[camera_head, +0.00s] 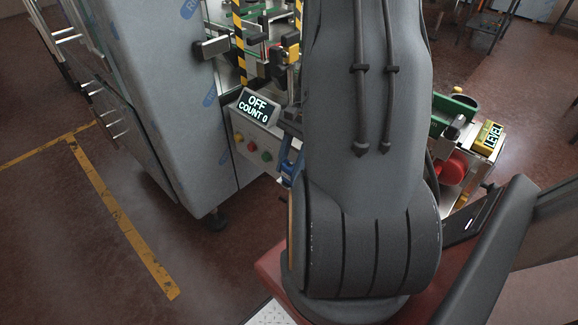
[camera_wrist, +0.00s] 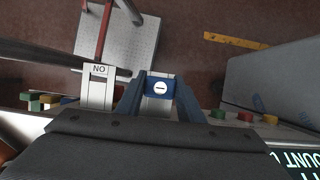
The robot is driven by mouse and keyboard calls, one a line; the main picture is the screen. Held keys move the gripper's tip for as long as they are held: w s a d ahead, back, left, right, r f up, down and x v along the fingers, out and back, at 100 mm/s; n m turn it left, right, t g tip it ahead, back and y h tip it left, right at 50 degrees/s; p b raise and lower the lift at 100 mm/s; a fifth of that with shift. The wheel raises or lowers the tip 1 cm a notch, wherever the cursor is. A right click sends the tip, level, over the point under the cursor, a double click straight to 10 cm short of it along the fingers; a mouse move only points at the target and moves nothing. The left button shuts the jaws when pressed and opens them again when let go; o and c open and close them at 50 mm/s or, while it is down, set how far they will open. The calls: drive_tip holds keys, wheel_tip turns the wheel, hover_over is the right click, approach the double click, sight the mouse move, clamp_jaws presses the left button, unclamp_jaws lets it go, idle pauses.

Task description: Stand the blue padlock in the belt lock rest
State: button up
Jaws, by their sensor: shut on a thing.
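The blue padlock (camera_wrist: 160,87) shows in the wrist view with a white round mark and dark bar on its face. My gripper (camera_wrist: 160,98) is shut on it, with one dark blue-grey finger on each side. A pale upright piece shows just below the padlock between the fingers; I cannot tell whether they touch. In the head view a blue part (camera_head: 288,168) shows beside the control box, mostly hidden by my arm. A pale bracket (camera_wrist: 97,92) labelled NO stands left of the gripper. I cannot tell which piece is the belt lock rest.
A control box (camera_head: 258,145) with coloured buttons and a display (camera_head: 256,106) reading OFF, COUNT 0 is beside the arm. A large grey cabinet (camera_head: 160,90) stands left. Open floor lies at lower left.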

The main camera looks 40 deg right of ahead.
drive_tip(key=shift+f, duration=0.25)
idle(0.5)
drive_tip(key=o, duration=1.2)
drive_tip(key=shift+o, duration=0.2)
drive_tip(key=b+v, duration=0.2)
drive_tip(key=v, duration=0.5)
drive_tip(key=shift+r, duration=0.4)
drive_tip(key=w+a+n+t+h+b, duration=0.1)
drive_tip(key=w+a+n+h+b, duration=0.1)
drive_tip(key=a+n, duration=0.6)
drive_tip(key=w+a+n+h+b, duration=0.2)
drive_tip(key=a+n, duration=0.7)
drive_tip(key=a, duration=0.6)
drive_tip(key=shift+r+t+h, duration=0.3)
drive_tip(key=shift+r+t, duration=0.05)
drive_tip(key=shift+t, duration=0.05)
